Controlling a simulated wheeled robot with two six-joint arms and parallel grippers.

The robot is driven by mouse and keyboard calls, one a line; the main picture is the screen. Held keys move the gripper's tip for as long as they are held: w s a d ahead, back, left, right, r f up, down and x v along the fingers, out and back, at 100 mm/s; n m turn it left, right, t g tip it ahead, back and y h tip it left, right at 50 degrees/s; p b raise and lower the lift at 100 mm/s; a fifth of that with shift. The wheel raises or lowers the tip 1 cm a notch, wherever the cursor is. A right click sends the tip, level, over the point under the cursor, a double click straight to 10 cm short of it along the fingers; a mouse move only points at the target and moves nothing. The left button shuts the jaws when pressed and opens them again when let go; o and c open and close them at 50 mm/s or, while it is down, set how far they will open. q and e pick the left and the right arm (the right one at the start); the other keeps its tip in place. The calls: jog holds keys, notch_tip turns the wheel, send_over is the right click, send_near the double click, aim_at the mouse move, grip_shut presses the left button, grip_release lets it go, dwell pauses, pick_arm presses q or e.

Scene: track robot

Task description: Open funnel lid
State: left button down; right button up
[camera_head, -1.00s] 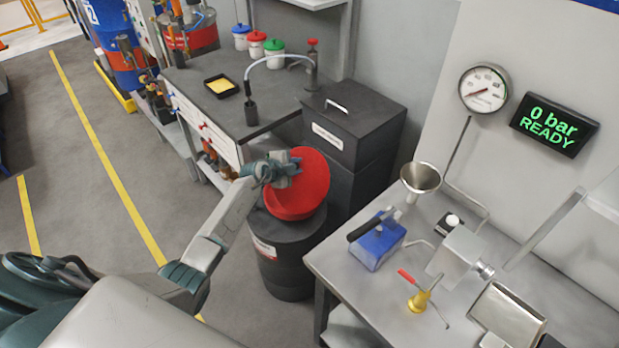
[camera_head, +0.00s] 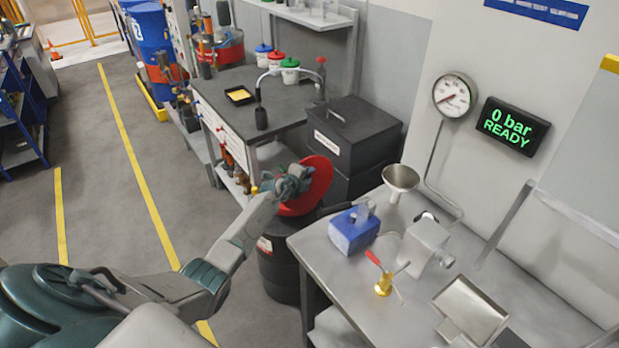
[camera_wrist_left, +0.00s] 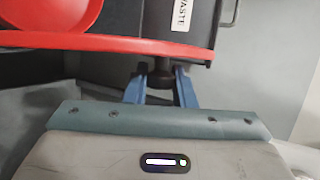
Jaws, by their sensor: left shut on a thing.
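The red funnel lid (camera_head: 319,186) stands tilted up steeply above a black drum (camera_head: 279,268). My left gripper (camera_head: 292,184) is at the lid's near left face and hides part of it. In the left wrist view its two blue fingers (camera_wrist_left: 160,88) are shut on a dark knob (camera_wrist_left: 160,73) beside the red lid's edge (camera_wrist_left: 100,42). A round red surface, seemingly the funnel (camera_wrist_left: 45,15), shows beyond the lid there. The drum's top is mostly hidden in the head view. My right gripper is out of view.
A steel table (camera_head: 330,262) with a blue box (camera_head: 354,232), a metal funnel (camera_head: 400,178) and a yellow-based valve (camera_head: 383,286) stands close right of the drum. A black waste bin (camera_head: 352,128) stands behind. The floor to the left is clear.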

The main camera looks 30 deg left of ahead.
pick_arm(q)
jog(key=shift+a+r, duration=0.1)
jog(key=c, duration=1.2)
grip_release()
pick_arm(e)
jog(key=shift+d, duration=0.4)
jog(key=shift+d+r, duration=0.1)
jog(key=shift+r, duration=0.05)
pick_arm(q)
jog(key=shift+s+r+p, duration=0.1)
jog(key=shift+s+p, duration=0.2)
jog(key=p+v, duration=0.3)
jog(key=v, duration=0.7)
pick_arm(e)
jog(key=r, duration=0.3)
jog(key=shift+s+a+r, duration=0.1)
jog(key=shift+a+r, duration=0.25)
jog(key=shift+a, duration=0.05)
